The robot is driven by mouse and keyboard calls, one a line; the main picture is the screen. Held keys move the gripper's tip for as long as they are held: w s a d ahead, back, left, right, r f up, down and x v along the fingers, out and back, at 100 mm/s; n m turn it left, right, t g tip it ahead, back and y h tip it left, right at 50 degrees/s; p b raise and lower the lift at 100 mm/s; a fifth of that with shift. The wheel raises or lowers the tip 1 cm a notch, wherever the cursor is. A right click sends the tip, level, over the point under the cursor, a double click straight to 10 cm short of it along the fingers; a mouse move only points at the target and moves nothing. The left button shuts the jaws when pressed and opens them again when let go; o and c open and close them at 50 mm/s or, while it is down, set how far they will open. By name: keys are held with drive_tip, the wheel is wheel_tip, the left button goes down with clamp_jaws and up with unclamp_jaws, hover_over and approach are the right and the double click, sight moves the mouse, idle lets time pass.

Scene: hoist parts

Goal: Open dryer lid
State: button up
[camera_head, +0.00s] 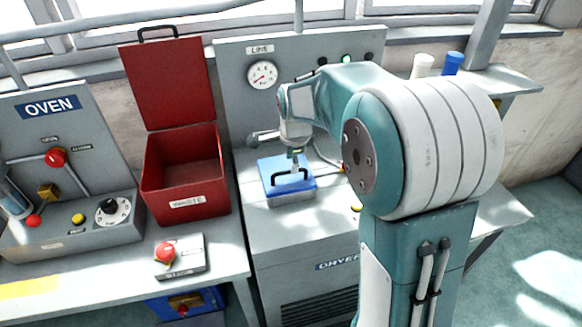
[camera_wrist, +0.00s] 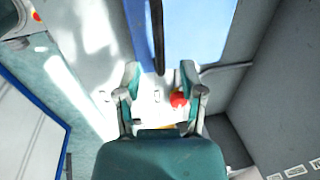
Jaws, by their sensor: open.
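The dryer (camera_head: 338,265) is a grey cabinet with a label on its front. A blue lid (camera_head: 276,168) lies shut on a small grey box on its top. A dark arched handle (camera_head: 290,180) stands on the lid. My gripper (camera_head: 297,157) is above the lid, close to the handle, partly hidden by my wrist. In the wrist view, my gripper (camera_wrist: 160,82) is open and empty. The lid (camera_wrist: 205,25) and the dark handle bar (camera_wrist: 157,38) show beyond the fingertips, with the bar near the line of the finger gap.
An open red waste box (camera_head: 185,185) stands left of the dryer. A gauge (camera_head: 262,75) sits on the panel behind the lid. White and blue cups (camera_head: 452,63) stand at the back right.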

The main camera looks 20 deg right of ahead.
sight(289, 171)
drive_tip(key=shift+w+a+f, duration=0.1)
drive_tip(key=shift+a+f, duration=0.1)
drive_tip(key=shift+f, duration=0.4)
drive_tip(key=shift+w+a+f, duration=0.1)
drive_tip(key=shift+a+f, duration=0.05)
drive_tip(key=shift+f, duration=0.45)
drive_tip(key=shift+w+f, duration=0.1)
drive_tip(key=shift+f, duration=0.3)
drive_tip(key=shift+d, duration=0.25)
clamp_jaws()
drive_tip(key=shift+w+r, duration=0.1)
